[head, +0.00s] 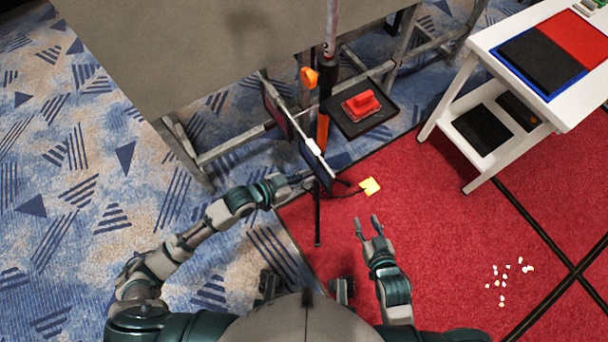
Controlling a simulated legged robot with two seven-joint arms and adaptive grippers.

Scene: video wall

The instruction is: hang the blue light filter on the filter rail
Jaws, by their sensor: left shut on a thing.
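The filter rail (291,118) is a thin pale bar fixed to an upright black and orange stand (323,127). A dark reddish panel (273,106) hangs at its far end. A dark blue panel, which looks like the blue light filter (318,166), stands nearly edge-on at the rail's near end. I cannot tell whether the filter's top touches the rail. My right gripper (367,226) is open and empty above the red carpet, to the right of the stand.
A black tray (345,123) with a red object (362,104) is behind the stand. A white cart (484,47) stands at right. A large grey panel (230,55) is behind. White bits (503,284) lie at lower right.

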